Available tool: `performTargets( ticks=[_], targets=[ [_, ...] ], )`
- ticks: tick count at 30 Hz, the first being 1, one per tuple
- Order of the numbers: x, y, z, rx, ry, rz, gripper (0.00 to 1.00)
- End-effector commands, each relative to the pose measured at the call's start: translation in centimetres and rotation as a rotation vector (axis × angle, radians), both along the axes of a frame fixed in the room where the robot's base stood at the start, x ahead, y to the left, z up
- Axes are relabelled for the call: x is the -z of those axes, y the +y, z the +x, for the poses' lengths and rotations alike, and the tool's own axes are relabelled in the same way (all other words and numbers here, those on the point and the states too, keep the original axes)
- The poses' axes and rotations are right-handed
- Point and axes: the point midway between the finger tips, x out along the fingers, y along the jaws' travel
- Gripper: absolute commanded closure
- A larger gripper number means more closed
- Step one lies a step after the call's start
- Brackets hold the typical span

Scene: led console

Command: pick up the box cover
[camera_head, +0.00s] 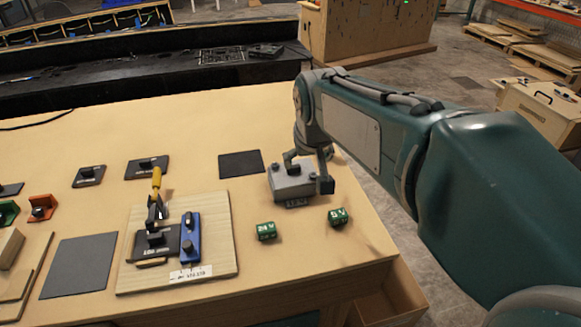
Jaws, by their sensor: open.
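A grey metal box (291,182) with a knob-like part on top sits on the right part of the wooden table. Its top looks like the cover, but I cannot tell a cover apart from the box body. My gripper (308,172) is open and low at the box, with one dark fingertip at its right side and another part over its top. The arm reaches in from the right. Whether the fingers touch the box cannot be made out.
Two green blocks (266,231) lie in front of the box. A wooden board (219,236) with a yellow-handled clamp (156,186) and a blue part (190,238) is to the left. A black mat (241,163) lies behind. The table's right edge is close.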

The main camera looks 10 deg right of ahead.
Motion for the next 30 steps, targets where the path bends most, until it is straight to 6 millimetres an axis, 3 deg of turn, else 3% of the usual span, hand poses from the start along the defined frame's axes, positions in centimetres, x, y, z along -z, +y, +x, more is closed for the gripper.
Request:
performTargets(
  ticks=[3,9,15,22,30],
  targets=[
    [0.7,0.1,3.0,-0.001,0.014,-0.006,0.09],
    [1.6,0.3,6.6,0.000,0.026,-0.012,0.09],
    [2.4,0.3,7.9,0.001,0.029,-0.014,0.09],
    [5.7,0.1,9.2,0.001,0.032,-0.015,0.09],
    [8.0,0.0,10.2,0.001,0.031,-0.015,0.09]
  ],
)
